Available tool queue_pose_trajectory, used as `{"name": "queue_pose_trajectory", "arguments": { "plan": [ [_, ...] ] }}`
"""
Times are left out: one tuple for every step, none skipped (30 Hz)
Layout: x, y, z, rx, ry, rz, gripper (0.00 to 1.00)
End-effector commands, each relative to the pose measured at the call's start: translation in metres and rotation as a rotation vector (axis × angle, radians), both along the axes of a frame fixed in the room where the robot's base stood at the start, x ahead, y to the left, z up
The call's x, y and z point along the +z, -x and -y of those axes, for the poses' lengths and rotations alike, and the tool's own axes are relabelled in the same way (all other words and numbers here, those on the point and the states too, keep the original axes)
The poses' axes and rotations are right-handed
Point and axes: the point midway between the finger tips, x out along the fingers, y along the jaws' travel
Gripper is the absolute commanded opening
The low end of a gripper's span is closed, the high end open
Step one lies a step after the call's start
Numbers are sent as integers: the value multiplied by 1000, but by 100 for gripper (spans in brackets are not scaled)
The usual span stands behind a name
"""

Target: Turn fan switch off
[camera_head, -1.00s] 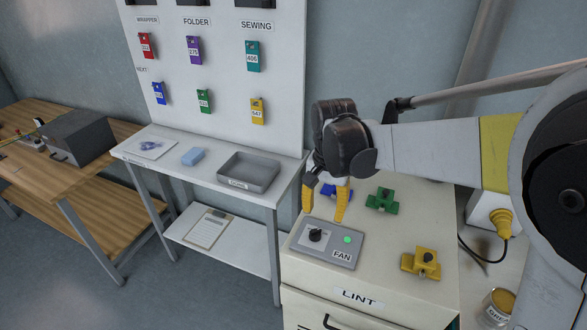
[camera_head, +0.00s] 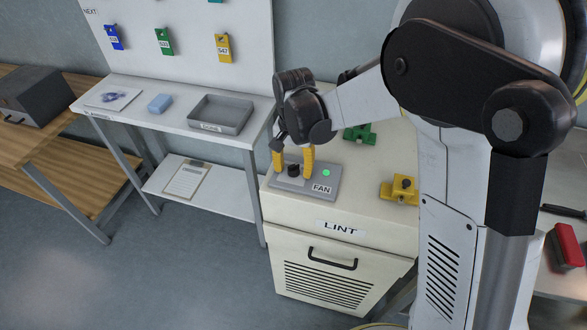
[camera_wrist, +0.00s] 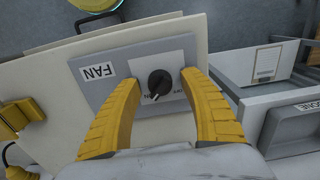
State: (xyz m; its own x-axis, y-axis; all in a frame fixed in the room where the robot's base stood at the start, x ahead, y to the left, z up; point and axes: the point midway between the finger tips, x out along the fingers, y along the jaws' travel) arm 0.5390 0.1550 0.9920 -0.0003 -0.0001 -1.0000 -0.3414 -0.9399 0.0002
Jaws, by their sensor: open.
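The fan switch is a black rotary knob (camera_head: 294,170) on a grey panel labelled FAN (camera_head: 322,188), with a lit green light (camera_head: 326,173). The panel sits on top of the cream LINT cabinet (camera_head: 340,228). My gripper (camera_head: 293,174) is open, its yellow fingers pointing down on either side of the knob. In the wrist view the knob (camera_wrist: 160,83) lies between the two fingertips, with a gap on each side. Its pointer faces the lower left of its white plate, where lettering is partly hidden.
A green block (camera_head: 360,132) and a yellow block (camera_head: 400,190) stand on the cabinet behind and right of the panel. A white table with a grey tray (camera_head: 221,115) stands to the left. A red object (camera_head: 566,248) lies far right.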

Motion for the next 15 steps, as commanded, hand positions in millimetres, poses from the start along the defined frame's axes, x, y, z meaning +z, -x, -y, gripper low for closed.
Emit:
{"name": "queue_pose_trajectory", "arguments": {
  "plan": [
    [0, 0, 0, 0, 0, 0, 51],
    [0, 0, 0, 0, 0, 0, 51],
    [0, 0, 0, 0, 0, 0, 51],
    [0, 0, 0, 0, 0, 0, 51],
    [0, 0, 0, 0, 0, 0, 49],
    [0, 0, 0, 0, 0, 0, 37],
    [0, 0, 0, 0, 0, 0, 28],
    [0, 0, 0, 0, 0, 0, 19],
    [1, 0, 0, 0, 0, 0, 6],
    [1, 0, 0, 0, 0, 0, 0],
    [1, 0, 0, 0, 0, 0, 0],
    [1, 0, 0, 0, 0, 0, 0],
    [1, 0, 0, 0, 0, 0, 0],
    [1, 0, 0, 1, 0, 0, 0],
    [1, 0, 0, 3, 0, 0, 0]
  ]
}}
